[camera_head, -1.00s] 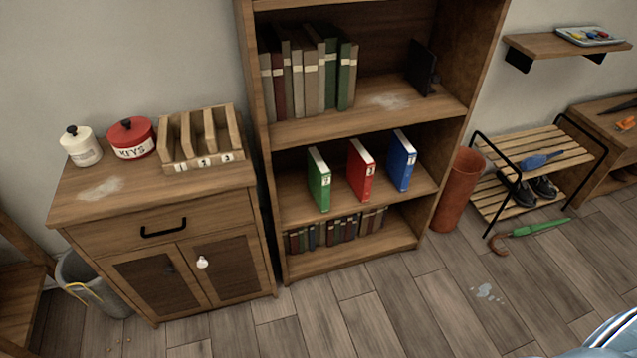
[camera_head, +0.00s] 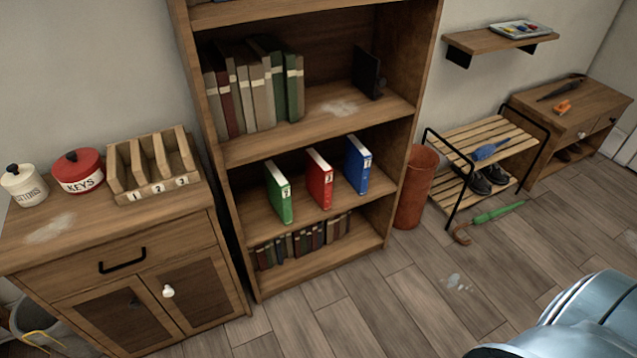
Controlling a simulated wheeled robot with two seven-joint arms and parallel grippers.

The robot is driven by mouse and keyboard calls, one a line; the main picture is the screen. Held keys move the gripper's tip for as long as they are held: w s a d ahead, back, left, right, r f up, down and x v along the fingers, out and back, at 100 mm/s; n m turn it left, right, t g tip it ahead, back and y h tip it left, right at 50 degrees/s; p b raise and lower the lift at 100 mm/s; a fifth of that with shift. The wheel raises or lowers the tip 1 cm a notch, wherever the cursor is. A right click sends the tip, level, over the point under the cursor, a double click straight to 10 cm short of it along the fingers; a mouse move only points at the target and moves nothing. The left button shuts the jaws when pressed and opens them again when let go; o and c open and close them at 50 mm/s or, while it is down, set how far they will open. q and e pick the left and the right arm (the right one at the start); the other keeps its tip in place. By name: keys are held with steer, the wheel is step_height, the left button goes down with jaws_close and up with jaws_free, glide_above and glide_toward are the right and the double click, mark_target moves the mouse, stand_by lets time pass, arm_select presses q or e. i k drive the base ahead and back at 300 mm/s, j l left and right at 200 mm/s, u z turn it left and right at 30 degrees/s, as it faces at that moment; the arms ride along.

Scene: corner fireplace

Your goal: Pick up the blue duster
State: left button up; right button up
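The blue duster (camera_head: 489,150) lies on the top slats of the wooden shoe rack (camera_head: 472,134), right of the bookshelf. Nothing covers it. A shiny silver-blue part of my own body fills the lower right corner. Neither of my grippers shows in this view.
Dark shoes (camera_head: 487,179) sit on the rack's lower level. A green umbrella (camera_head: 488,220) lies on the floor in front. A terracotta bin (camera_head: 415,187) stands between bookshelf (camera_head: 319,256) and rack. A low cabinet (camera_head: 572,113) stands farther right. Floor ahead is mostly clear.

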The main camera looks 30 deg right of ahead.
mark_target(488, 150)
steer(key=z, duration=1.95)
